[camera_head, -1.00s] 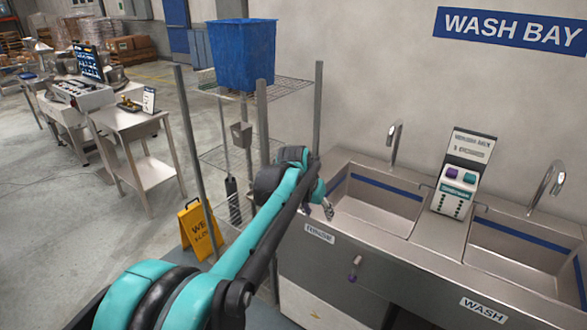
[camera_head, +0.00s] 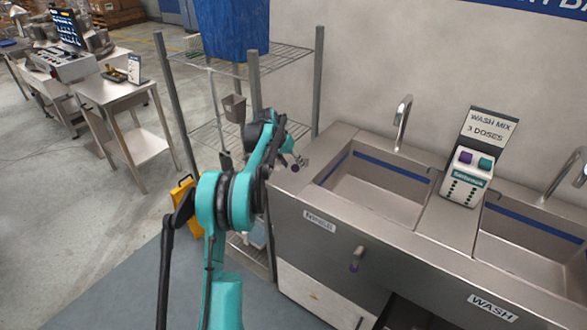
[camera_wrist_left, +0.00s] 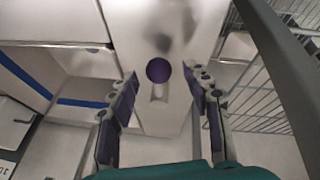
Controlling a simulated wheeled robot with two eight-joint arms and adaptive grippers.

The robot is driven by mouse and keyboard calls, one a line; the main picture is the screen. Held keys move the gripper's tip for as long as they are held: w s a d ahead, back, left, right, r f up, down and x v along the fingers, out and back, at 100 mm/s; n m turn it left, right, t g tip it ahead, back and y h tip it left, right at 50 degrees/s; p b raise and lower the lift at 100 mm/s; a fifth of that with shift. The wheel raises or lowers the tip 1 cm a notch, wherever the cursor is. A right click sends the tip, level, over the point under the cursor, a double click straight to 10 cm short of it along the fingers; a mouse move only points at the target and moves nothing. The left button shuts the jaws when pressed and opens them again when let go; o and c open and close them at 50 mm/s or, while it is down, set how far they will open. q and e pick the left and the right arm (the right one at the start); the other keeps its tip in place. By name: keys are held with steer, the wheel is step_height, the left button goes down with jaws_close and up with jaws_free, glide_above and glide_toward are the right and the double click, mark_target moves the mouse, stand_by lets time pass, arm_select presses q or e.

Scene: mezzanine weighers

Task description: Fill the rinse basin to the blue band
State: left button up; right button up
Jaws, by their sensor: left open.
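The rinse basin (camera_head: 368,195) is a steel sink labelled RINSE, with a blue band around its inside wall; its visible floor looks bare. Its curved tap (camera_head: 403,122) stands behind it, with no stream visible. My left gripper (camera_head: 297,163) is open over the counter's left end, beside the basin. In the left wrist view, a round purple knob (camera_wrist_left: 158,70) on a short pale stem lies ahead, between the lines of the open fingers (camera_wrist_left: 165,88); contact does not show. My right gripper is out of view.
A wire rack (camera_head: 285,85) with a blue bin (camera_head: 235,30) stands close left of the counter. A dispenser (camera_head: 467,176) with a sign reading WASH MIX 3 DOSES separates the rinse basin from the wash basin (camera_head: 530,245). A yellow floor sign (camera_head: 182,212) stands left.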

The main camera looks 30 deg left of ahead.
arm_select(q)
steer(key=shift+x, duration=0.85)
steer(key=shift+d, duration=0.1)
jaws_close()
steer(key=shift+d, duration=0.15)
steer(key=shift+d+r+n+y, duration=0.1)
steer(key=shift+d+n+y, duration=0.4)
steer(key=shift+n, duration=0.4)
steer(key=d+n, duration=0.1)
steer(key=d+n+y+p, duration=0.1)
steer(key=n, duration=0.1)
steer(key=shift+w+d, duration=0.15)
steer(key=shift+w, duration=0.05)
steer(key=shift+w+d+n+y+p, duration=0.4)
steer(key=shift+d+n+y, duration=0.15)
steer(key=shift+n, duration=0.6)
steer(key=shift+w+d+n+y+p, duration=0.3)
steer(key=shift+d+n+y, duration=0.2)
steer(key=shift+n, duration=0.65)
steer(key=shift+d, duration=0.1)
